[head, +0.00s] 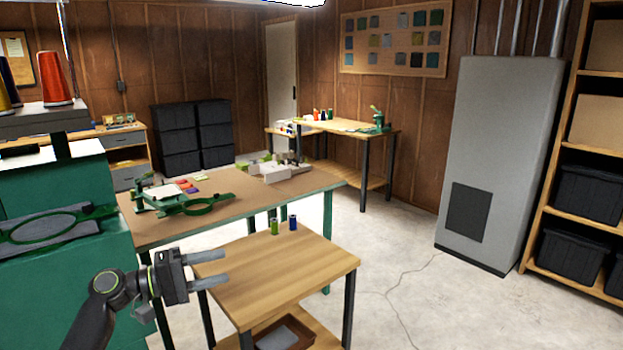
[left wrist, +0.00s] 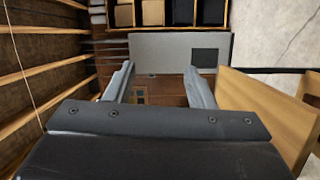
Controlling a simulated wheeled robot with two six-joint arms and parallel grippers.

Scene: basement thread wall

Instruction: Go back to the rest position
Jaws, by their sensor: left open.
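My left gripper (head: 217,268) reaches in from the lower left in the head view. Its two fingers are apart and nothing is between them. It is at the left edge of the small wooden table (head: 285,272). In the left wrist view its fingers (left wrist: 160,85) are also spread and empty, with the table (left wrist: 265,115) at the right. My right gripper is in neither view.
A green spool (head: 275,228) and a blue spool (head: 293,222) stand on the small table's far edge. A green machine (head: 70,260) fills the left side. A brown-topped workbench (head: 225,215) stands behind. Open concrete floor (head: 400,290) lies to the right.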

